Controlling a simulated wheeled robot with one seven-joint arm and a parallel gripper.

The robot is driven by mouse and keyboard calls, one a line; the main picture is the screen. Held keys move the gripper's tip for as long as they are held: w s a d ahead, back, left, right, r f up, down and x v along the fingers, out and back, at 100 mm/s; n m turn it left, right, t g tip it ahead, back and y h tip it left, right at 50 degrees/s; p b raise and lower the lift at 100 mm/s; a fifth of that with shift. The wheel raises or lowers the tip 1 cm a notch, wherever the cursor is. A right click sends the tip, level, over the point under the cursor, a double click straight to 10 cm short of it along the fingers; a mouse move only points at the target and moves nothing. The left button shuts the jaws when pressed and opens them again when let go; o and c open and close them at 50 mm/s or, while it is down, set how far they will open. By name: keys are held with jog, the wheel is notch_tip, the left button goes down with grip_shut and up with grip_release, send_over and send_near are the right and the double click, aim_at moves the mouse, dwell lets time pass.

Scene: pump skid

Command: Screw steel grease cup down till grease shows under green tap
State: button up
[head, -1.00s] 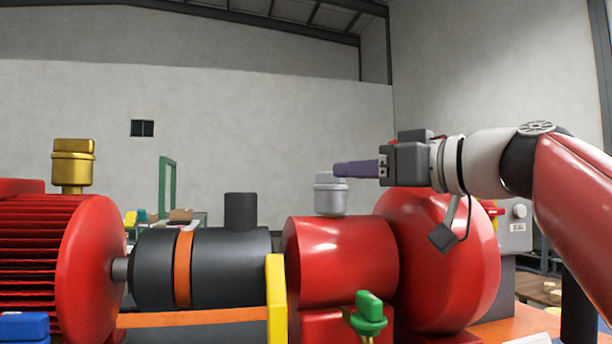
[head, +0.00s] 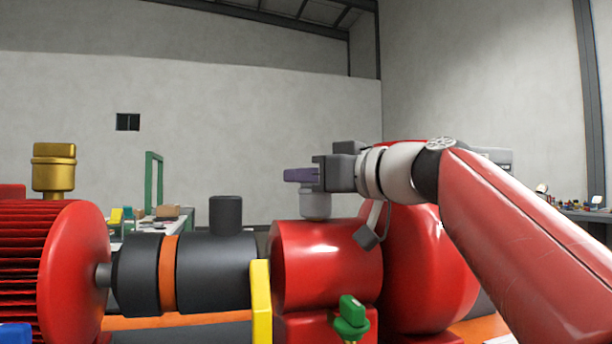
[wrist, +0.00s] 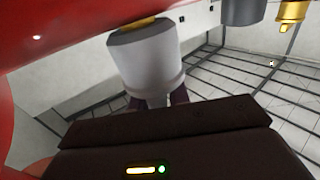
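The steel grease cup (head: 316,207) stands upright on top of the red pump housing (head: 325,265). In the head view my gripper (head: 300,175) lies level across its upper part, and the purple fingers hide its top. In the wrist view the pale cup (wrist: 148,65) appears upside down, with a purple finger on each side of its narrower end. I cannot tell whether the fingers touch it. A yellow patch (wrist: 140,22) shows where the cup meets the housing; I cannot tell if it is grease. The green tap (head: 350,315) is low in front of the housing.
A brass cup (head: 54,170) stands on the red finned motor (head: 40,260) at left. A dark cylinder (head: 226,214) rises from the black coupling section. A yellow plate (head: 261,300) stands beside the housing. Open air lies above the skid.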

grip_shut()
jog(key=shift+f+m+t+h+b, duration=0.1)
jog(key=shift+m+t+h+b, duration=0.35)
jog(key=shift+m+t+h, duration=0.4)
jog(key=h, duration=0.1)
jog(key=m+t+h, duration=0.1)
jog(key=m+t+h+p, duration=0.1)
jog(key=shift+w+d+r, duration=0.2)
jog(key=shift+d, duration=0.05)
jog(key=shift+f+m+t+h+p, duration=0.1)
jog(key=shift+m+t+h+p, duration=0.35)
jog(key=shift+m+h, duration=0.15)
